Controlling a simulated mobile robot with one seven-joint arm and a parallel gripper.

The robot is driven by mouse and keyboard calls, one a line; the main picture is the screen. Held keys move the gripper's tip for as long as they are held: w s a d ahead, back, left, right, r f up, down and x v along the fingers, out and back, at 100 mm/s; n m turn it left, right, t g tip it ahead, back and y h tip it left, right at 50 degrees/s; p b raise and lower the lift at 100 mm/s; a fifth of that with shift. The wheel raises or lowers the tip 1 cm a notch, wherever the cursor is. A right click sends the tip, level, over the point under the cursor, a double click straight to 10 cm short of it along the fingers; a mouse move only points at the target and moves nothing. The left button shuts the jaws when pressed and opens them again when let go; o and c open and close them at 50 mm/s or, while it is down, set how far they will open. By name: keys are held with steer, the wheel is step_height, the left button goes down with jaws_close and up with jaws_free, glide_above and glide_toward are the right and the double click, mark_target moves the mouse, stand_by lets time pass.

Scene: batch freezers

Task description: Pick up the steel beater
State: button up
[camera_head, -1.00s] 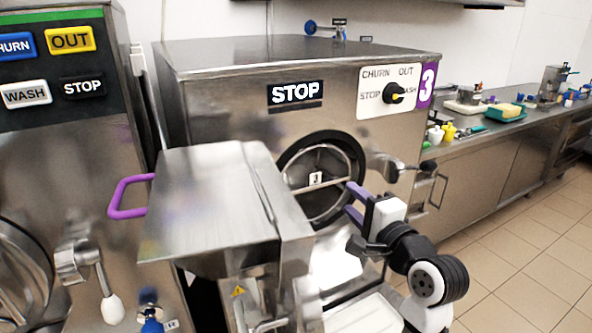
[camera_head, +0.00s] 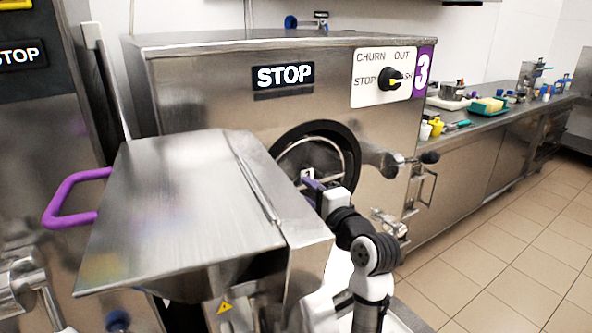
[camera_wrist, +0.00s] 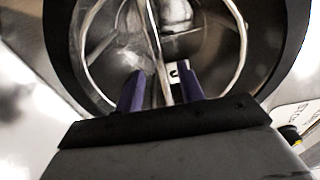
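The steel beater (camera_head: 345,160) sits inside the round, black-rimmed barrel opening of machine 3. Its curved rods and a straight middle bar also show in the wrist view (camera_wrist: 158,45), along with a small white tag (camera_wrist: 179,70). My gripper (camera_head: 314,188) is at the barrel mouth, partly hidden behind the steel hopper in the head view. In the wrist view, my gripper's two purple fingers (camera_wrist: 161,84) stand apart and point into the barrel. The middle bar appears between them in the picture; I cannot tell whether either finger touches it.
The open door hardware (camera_head: 385,160) projects at the right of the barrel. A control knob (camera_head: 390,78) is above it. A counter (camera_head: 500,115) and clear tiled floor lie right.

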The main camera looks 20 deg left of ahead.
mark_target(302, 187)
steer(key=p+x, duration=0.2)
steer(key=x, duration=0.3)
steer(key=shift+s+r, duration=0.1)
steer(key=shift+r, duration=0.05)
steer(key=shift+w+a, duration=0.25)
steer(key=shift+a, duration=0.05)
steer(key=shift+c, duration=0.2)
jaws_close()
